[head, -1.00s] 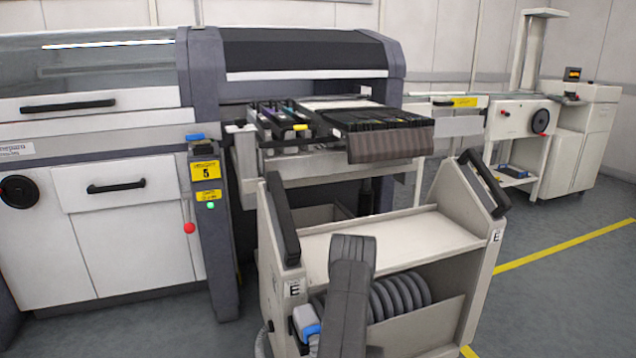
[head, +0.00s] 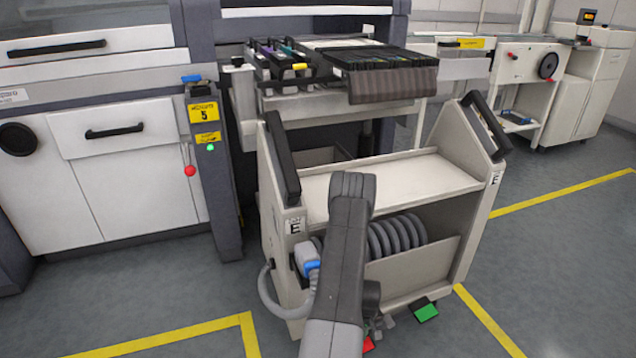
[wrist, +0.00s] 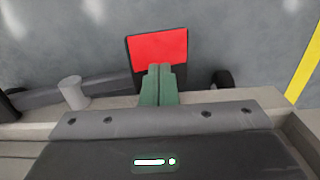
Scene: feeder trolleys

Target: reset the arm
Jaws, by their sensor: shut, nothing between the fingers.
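My gripper (wrist: 159,72) shows in the wrist view as two green fingers pressed together, with nothing between them. A red plate with a dark border (wrist: 160,47) lies just beyond the fingertips; I cannot tell whether they touch. In the head view my grey arm rises from the bottom edge in front of the feeder trolley (head: 400,182), marked E. My arm hides part of the trolley's lower front, and my gripper cannot be made out clearly there. A red pedal-like piece (head: 368,345) and a green one (head: 426,311) show low beside my arm.
The trolley has black handles (head: 283,160), a coiled grey hose (head: 398,236) and a blue-and-white connector (head: 307,260). Behind it stands a machine with a feeder bank (head: 385,68). Yellow lines (head: 490,320) mark the floor. Open floor lies at the right and front left.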

